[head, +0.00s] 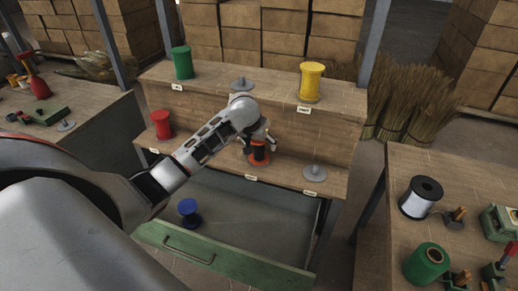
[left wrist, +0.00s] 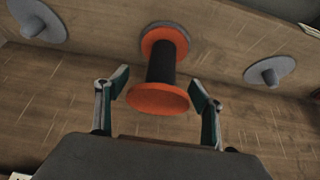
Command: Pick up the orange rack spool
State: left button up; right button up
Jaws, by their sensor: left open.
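The orange spool (head: 259,157) with a dark core stands on the lower shelf of the wooden rack (head: 225,152), partly hidden by my left gripper in the head view. In the left wrist view the orange spool (left wrist: 165,75) is between and just ahead of my left gripper's fingers. My left gripper (head: 258,145) is open; in the left wrist view its two fingertips (left wrist: 160,92) are on either side of the near orange flange, with a gap visible on the left. Contact on the right cannot be told. My right gripper is not in view.
Red (head: 161,124), green (head: 182,62) and yellow (head: 311,81) spools stand on the rack. Empty grey pegs (head: 315,172) flank the orange spool. A blue spool (head: 189,212) lies in the open green-fronted drawer (head: 215,254) below. The right table (head: 407,165) holds more spools.

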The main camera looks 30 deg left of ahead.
pick_arm(q)
jog(key=c, duration=1.2)
jog(key=shift+r, duration=0.1)
